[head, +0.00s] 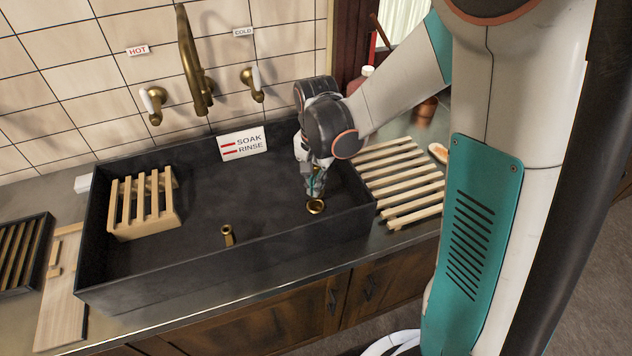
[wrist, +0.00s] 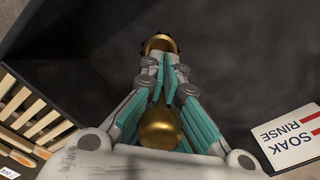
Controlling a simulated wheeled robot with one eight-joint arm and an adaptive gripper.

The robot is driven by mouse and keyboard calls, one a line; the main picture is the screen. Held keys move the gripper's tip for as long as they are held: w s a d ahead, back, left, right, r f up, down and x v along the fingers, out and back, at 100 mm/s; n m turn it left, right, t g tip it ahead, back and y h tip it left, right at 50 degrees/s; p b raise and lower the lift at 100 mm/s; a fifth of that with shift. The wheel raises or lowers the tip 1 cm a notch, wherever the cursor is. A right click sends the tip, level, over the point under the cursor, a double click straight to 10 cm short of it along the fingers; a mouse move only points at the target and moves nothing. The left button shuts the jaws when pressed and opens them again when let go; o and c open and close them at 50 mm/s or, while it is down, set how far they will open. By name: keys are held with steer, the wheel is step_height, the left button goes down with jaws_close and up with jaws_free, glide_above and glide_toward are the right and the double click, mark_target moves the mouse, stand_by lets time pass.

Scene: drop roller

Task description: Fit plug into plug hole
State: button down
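My gripper (head: 315,190) points down into the right part of the dark sink. In the wrist view my gripper (wrist: 165,70) has its fingers closed in around a brass piece, which I take to be the plug (wrist: 160,128). Its round knob sits between the fingers near the palm, with a stem running toward the fingertips. A brass ring (wrist: 160,43) shows at the fingertips; the same ring (head: 316,206) shows under my gripper in the head view. I cannot tell whether it is the plug hole's rim or the plug's lower end, or whether they touch.
The sink (head: 205,292) has high walls close to my gripper. A short brass post (head: 228,236) stands left of it. A wooden rack (head: 145,203) is at the sink's left, and slats (head: 405,185) lie on the right counter. A SOAK RINSE sign (head: 242,144) is behind.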

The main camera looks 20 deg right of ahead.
steer(key=shift+f+b, duration=2.65)
steer(key=shift+f, duration=0.15)
stand_by(3.2)
steer(key=c, duration=1.7)
jaws_free()
steer(key=o, duration=1.2)
steer(key=shift+r, duration=0.1)
